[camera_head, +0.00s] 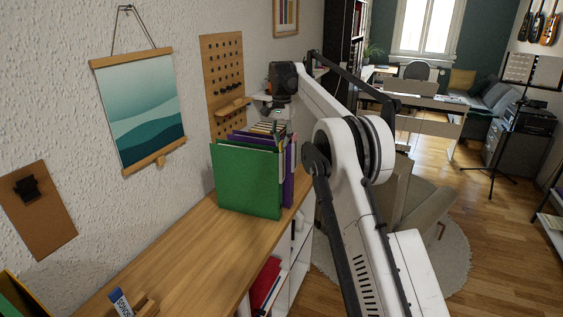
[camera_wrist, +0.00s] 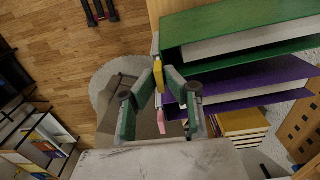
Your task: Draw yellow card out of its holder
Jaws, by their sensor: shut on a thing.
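In the wrist view my gripper (camera_wrist: 159,73) has its two green-sided fingers closed in on a small yellow card (camera_wrist: 158,76), which sits between the fingertips. A small pink card (camera_wrist: 161,122) shows between the fingers, lower in the picture and apart from the yellow one. The card holder cannot be clearly made out; a narrow pale edge (camera_wrist: 155,44) shows just above the yellow card.
A green binder (camera_head: 246,180) and a purple binder (camera_head: 289,170) stand on the wooden shelf top (camera_head: 205,245), close beside my gripper. A pegboard (camera_head: 222,80) hangs on the wall. The near shelf top is mostly clear.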

